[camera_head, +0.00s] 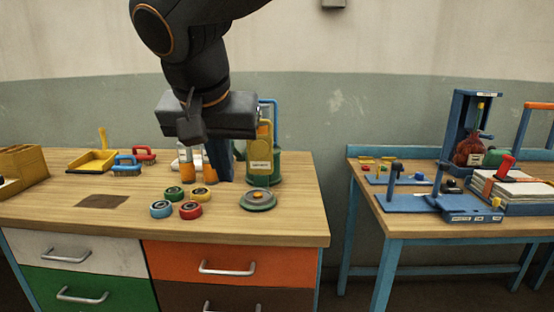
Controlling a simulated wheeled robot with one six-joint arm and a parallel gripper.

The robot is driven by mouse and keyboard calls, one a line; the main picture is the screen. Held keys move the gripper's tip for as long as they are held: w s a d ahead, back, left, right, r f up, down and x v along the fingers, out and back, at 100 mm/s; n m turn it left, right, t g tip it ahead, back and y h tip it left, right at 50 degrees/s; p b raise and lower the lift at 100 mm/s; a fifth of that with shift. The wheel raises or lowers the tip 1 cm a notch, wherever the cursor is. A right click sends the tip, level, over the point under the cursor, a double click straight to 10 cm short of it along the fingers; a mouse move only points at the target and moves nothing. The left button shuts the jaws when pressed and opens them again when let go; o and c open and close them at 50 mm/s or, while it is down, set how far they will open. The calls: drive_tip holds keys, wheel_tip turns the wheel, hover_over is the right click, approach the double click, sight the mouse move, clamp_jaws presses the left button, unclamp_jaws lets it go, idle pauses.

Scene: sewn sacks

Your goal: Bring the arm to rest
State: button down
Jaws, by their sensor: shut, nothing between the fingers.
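My black arm reaches down from the top of the picture over the left workbench (110,215). My gripper (220,180) points down at the end of it, with its fingers shut and nothing held. The fingertips are close above or at the bench top, behind the small round pieces; I cannot tell if they touch it. The wide gripper body hides part of the things behind it.
Several small coloured rollers (190,210) and a round grey-green disc (258,199) lie near the gripper. A green canister (270,165) stands right behind it. Brushes (127,165) and a yellow dustpan (92,161) lie left. A blue-legged table (400,225) stands right, beyond a gap.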

drive_tip(key=s+d+f+g+p, duration=0.1)
drive_tip(key=s+d+f+g, duration=0.2)
drive_tip(key=d+f, duration=0.8)
drive_tip(key=s+d+f+g+p, duration=0.2)
drive_tip(key=s+d+f, duration=0.3)
drive_tip(key=d+f, duration=0.7)
drive_tip(key=d+g, duration=0.1)
drive_tip(key=d, duration=0.4)
drive_tip(key=shift+s+d+f+n, duration=0.15)
drive_tip(key=shift+f+n, duration=0.1)
drive_tip(key=shift+n, duration=0.05)
